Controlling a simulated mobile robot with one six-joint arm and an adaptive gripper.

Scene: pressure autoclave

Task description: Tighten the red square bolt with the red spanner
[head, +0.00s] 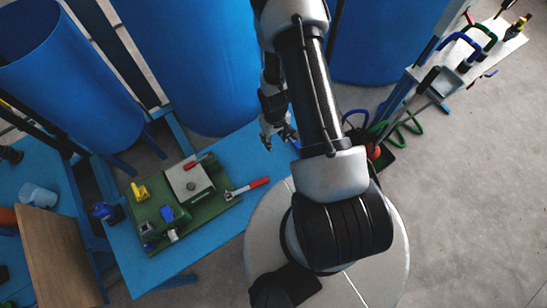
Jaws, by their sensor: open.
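A red-handled tool with a pale metal head (247,188), which looks like the spanner, lies across the right edge of the green board (222,210) on the blue bench. A second red-handled part (198,160) sits at the top of the pale square plate (182,179) on that board. I cannot make out a red square bolt at this size. My gripper (279,136) is open and empty, up and to the right of the board, apart from both red-handled parts. My arm hides part of the area to its right.
A yellow part (140,192) and a blue-and-green fixture (172,216) stand on the board. Large blue tanks (195,60) rise behind the bench. A brown panel (58,255) is at left. A rack of hand tools (468,58) is at upper right. The bench's lower right (188,255) is clear.

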